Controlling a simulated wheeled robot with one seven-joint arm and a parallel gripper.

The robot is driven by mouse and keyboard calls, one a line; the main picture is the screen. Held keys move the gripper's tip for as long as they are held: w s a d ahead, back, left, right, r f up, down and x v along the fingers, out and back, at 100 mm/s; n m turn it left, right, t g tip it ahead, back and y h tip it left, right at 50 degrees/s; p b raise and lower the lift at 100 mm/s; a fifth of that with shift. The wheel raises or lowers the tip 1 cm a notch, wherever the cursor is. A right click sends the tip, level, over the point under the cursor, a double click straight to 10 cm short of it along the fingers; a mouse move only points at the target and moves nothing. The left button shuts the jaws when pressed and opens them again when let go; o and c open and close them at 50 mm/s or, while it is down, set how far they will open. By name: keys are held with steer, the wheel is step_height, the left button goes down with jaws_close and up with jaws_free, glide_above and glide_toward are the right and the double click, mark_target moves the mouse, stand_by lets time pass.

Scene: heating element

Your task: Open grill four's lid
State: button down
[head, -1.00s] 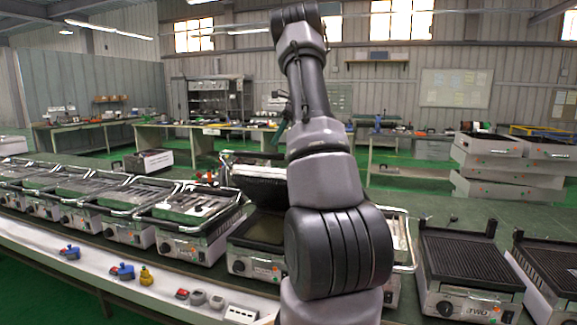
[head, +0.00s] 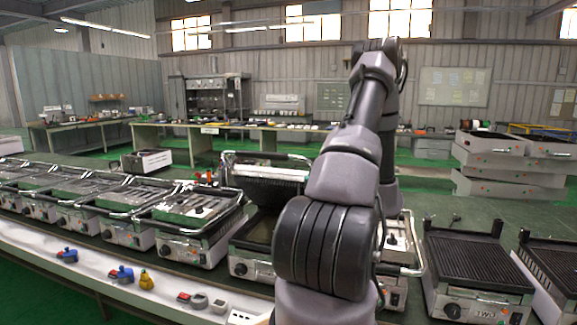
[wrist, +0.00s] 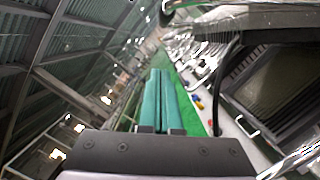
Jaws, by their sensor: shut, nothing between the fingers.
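In the head view, a grill (head: 240,262) just left of my arm has its lid (head: 270,186) raised and tilted back, with the bar handle (head: 268,155) along the top. Its front label is too small to read, and my arm hides its right part. The grill to its right is mostly behind my arm. My gripper (wrist: 160,72) shows only in the wrist view; its two green fingers are shut together and hold nothing. A dark ribbed surface (wrist: 275,85) lies to the right of the fingers, apart from them; I cannot tell which grill it belongs to.
Several grills with closed lids (head: 190,212) stand in a row on the left. An open ribbed grill (head: 470,262), labelled TWO, stands on the right. Blue and yellow plugs (head: 122,273) lie on the white front ledge (head: 90,262). Stacked units (head: 510,165) stand at the back right.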

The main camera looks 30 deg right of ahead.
steer(key=w+a+r, duration=0.1)
steer(key=w+r, duration=0.2)
steer(key=w, duration=0.7)
steer(key=shift+w+r+m+t+h, duration=0.2)
steer(key=shift+w+m+t+h, duration=0.1)
steer(key=shift+m+h, duration=0.1)
steer(key=shift+a, duration=0.1)
